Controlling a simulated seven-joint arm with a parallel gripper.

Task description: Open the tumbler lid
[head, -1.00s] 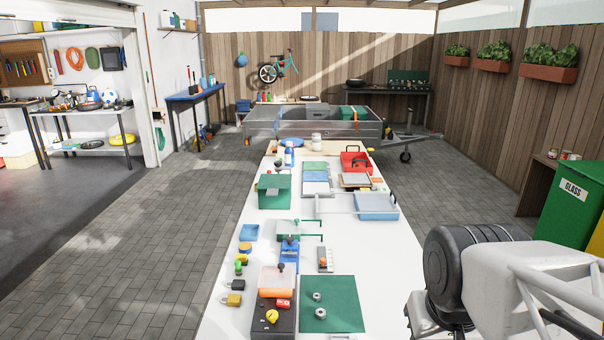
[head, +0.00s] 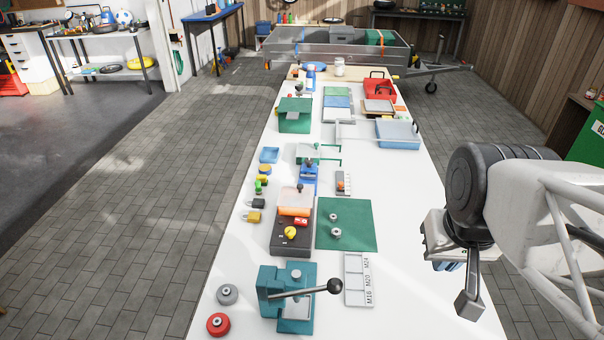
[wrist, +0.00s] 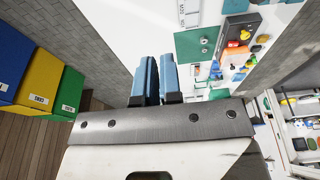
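My gripper (head: 447,266) hangs at the right, beside the bench's right edge and apart from everything on it. In the wrist view its two blue fingers (wrist: 159,80) lie close side by side with nothing seen between them, so it looks shut and empty. I cannot tell for sure which thing is the tumbler. At the bench's far end stand a blue-and-white container (head: 313,72) and a white jar with a pale lid (head: 339,68). Both are small in the picture, and the state of their lids is too small to tell.
The long white bench (head: 400,300) is crowded along its left and middle. A teal lever press (head: 290,298) stands in front, near a grey tray (head: 357,279) and green mat (head: 347,225). Farther back are a blue tray (head: 397,134) and red box (head: 380,89). The front right is clear.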

